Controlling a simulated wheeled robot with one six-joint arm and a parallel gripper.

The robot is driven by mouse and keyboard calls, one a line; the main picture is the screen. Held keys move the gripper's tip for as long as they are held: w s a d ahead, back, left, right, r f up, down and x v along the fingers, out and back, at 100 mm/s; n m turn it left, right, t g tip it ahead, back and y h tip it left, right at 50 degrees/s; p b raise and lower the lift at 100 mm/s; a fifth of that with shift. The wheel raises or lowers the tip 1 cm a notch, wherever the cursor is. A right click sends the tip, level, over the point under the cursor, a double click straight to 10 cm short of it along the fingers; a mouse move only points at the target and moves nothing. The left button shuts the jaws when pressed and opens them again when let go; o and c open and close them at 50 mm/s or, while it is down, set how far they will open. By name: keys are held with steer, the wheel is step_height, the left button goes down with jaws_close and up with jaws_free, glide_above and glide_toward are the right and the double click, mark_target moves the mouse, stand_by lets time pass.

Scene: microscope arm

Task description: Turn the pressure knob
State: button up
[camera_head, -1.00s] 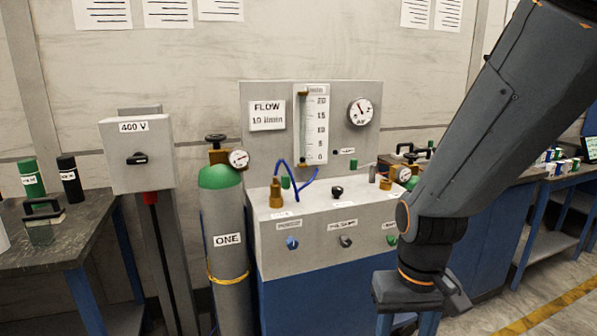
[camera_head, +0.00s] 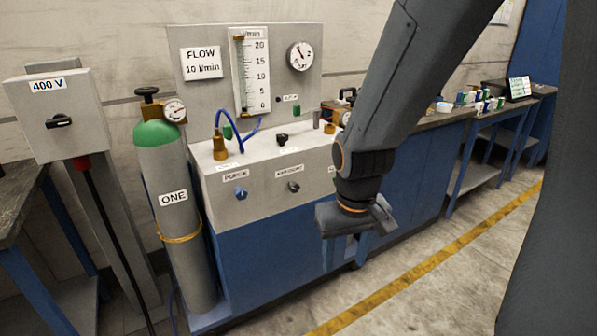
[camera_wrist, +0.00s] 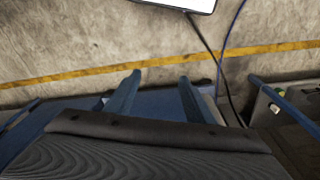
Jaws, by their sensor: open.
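The panel box (camera_head: 220,175) has a row of small knobs on its front. A dark grey knob (camera_head: 293,187) sits under a label that looks like "PRESSURE". A blue knob (camera_head: 241,193) under "PURGE" is to its left. My arm covers the right end of the row. My gripper (camera_head: 350,248) hangs below and to the right of the grey knob, apart from the box. In the wrist view my gripper (camera_wrist: 158,95) has its two blue fingers spread with nothing between them. No knob can be made out in the wrist view.
A grey-green gas cylinder (camera_head: 178,225) marked "ONE" stands left of the panel. A 400 V switch box (camera_head: 60,120) is farther left. A blue hose (camera_head: 225,120) loops above the box. Open floor (camera_head: 420,295) lies in front at right.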

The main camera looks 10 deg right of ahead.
steer(key=w+d+f+n+t+b, duration=0.15)
steer(key=w+f+t, duration=0.25)
steer(key=w, duration=0.8)
steer(key=w+d+f+n+t+b, duration=0.1)
steer(key=w+d+f+t+b, duration=0.2)
steer(key=w, duration=0.9)
steer(key=n+t+y+b, duration=0.3)
steer(key=t+y, duration=0.3)
steer(key=t, duration=0.3)
glide_toward(296, 189)
steer(key=w, duration=0.1)
steer(key=x, duration=0.7)
steer(key=shift+a+r, duration=0.1)
steer(key=shift+a, duration=0.15)
